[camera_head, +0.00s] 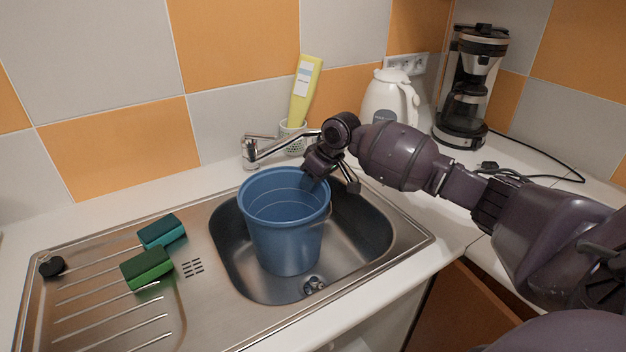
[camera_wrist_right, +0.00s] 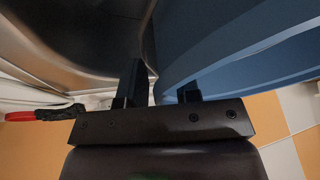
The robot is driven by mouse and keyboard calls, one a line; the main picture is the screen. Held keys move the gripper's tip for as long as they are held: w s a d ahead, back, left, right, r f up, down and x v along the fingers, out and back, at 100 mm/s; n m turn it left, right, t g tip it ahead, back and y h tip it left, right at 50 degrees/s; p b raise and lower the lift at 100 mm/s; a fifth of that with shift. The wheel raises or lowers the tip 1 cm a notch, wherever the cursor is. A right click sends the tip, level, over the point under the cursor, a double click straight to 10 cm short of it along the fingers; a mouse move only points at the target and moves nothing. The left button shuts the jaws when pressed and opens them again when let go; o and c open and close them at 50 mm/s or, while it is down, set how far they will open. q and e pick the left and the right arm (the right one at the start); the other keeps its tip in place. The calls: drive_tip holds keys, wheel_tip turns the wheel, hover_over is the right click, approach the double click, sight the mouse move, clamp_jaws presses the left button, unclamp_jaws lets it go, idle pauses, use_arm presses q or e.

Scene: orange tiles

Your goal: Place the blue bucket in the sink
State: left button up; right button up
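The blue bucket (camera_head: 285,235) is inside the steel sink basin (camera_head: 360,232), roughly upright, with its base near the drain (camera_head: 314,284). I cannot tell exactly how its base meets the basin floor. My right gripper (camera_head: 334,186) is at the bucket's right rim, with its fingers spread, one at the rim's inner side and one outside. In the right wrist view the fingers (camera_wrist_right: 160,88) stand apart, with the blue bucket wall (camera_wrist_right: 235,60) beside and behind them. The bucket's wire handle hangs on its right side. My left gripper is not in view.
Two green sponges (camera_head: 147,267) and a black plug (camera_head: 52,266) lie on the drainboard at the left. The faucet (camera_head: 250,152) stands behind the bucket. A yellow bottle (camera_head: 304,90) in a holder, a white kettle (camera_head: 388,97) and a coffee maker (camera_head: 470,90) stand at the back.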

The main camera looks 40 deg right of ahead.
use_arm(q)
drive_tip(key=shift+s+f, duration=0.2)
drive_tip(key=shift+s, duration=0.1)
use_arm(e)
drive_tip(key=shift+o, duration=0.6)
use_arm(q)
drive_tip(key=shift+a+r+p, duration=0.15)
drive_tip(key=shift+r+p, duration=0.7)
drive_tip(key=shift+p, duration=0.4)
use_arm(e)
drive_tip(key=v, duration=1.2)
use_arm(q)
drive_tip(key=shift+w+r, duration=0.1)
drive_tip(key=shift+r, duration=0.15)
use_arm(e)
drive_tip(key=shift+r, duration=0.15)
